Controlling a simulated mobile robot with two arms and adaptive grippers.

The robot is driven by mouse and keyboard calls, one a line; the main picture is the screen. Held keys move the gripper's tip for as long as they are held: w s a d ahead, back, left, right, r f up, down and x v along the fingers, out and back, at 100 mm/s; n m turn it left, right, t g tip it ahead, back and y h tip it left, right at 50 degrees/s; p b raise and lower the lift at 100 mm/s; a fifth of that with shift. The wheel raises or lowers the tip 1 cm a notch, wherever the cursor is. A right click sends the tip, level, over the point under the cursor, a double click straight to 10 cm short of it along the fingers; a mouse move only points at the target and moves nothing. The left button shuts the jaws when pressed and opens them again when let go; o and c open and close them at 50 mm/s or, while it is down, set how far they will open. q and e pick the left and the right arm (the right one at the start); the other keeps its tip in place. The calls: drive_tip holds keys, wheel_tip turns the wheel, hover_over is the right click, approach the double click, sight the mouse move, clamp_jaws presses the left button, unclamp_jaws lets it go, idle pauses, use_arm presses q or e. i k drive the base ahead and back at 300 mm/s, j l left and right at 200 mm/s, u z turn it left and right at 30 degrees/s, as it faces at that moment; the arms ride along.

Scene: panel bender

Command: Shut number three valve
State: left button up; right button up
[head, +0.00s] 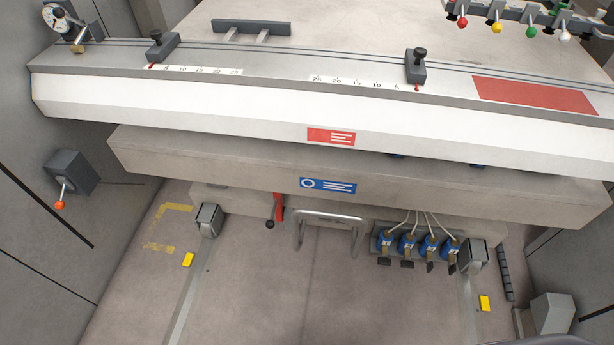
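A row of valve-like levers with coloured ball ends hangs from a dark bar (540,15) at the top right. From left to right the balls are red (463,22), yellow (496,27), green (531,32) and white (564,37). The third from the left is the green one. The levers look similarly angled, and no numbers are readable on them. The upper part of the row is cut by the picture's edge. Neither of my grippers is in view.
A long bed with scales and two stops (415,68) crosses the view. A gauge (57,18) with a brass fitting is at top left, and an orange-knobbed box (70,172) below it. The floor (320,300) in front is clear.

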sight(429, 263)
drive_tip(key=z, duration=1.45)
drive_tip(key=l, duration=0.1)
